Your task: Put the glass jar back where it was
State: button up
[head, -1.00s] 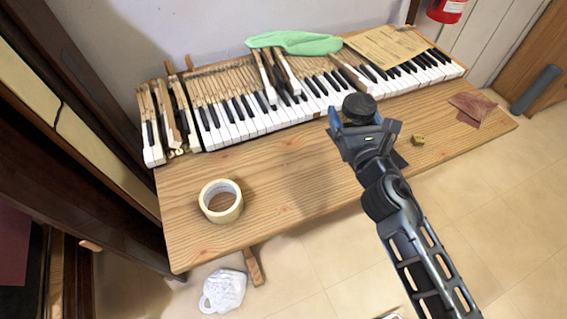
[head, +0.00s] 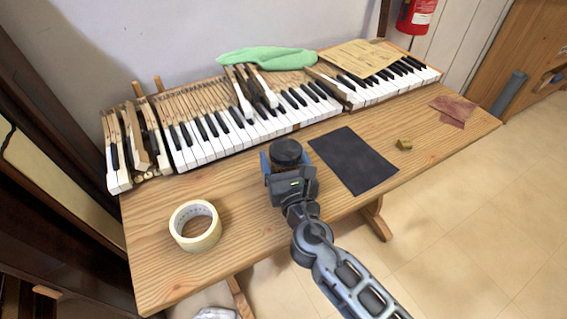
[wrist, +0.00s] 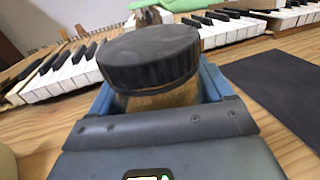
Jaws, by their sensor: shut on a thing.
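The glass jar has a black ridged lid (head: 286,151), and in the wrist view the lid (wrist: 148,56) stands upright between the blue fingers. A strip of the jar's brownish body (wrist: 160,98) shows below the lid. My gripper (head: 284,160) is shut on the jar, over the wooden table (head: 250,215) in front of the piano keys. The jar's base is hidden behind my gripper, so I cannot tell whether it touches the table.
A dark sheet (head: 352,160) lies right of my gripper. A tape roll (head: 195,226) sits to the left. The piano keys (head: 210,140) run along the back, with a green cloth (head: 267,59) behind them. A small yellowish block (head: 404,144) and reddish sandpaper (head: 455,110) lie at right.

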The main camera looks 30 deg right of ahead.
jog(key=shift+f, duration=0.1)
jog(key=shift+f, duration=0.15)
jog(key=o, duration=1.3)
jog(key=shift+c, duration=0.2)
jog(key=b+v, duration=0.1)
jog(key=v, duration=1.1)
jog(key=shift+s, duration=0.1)
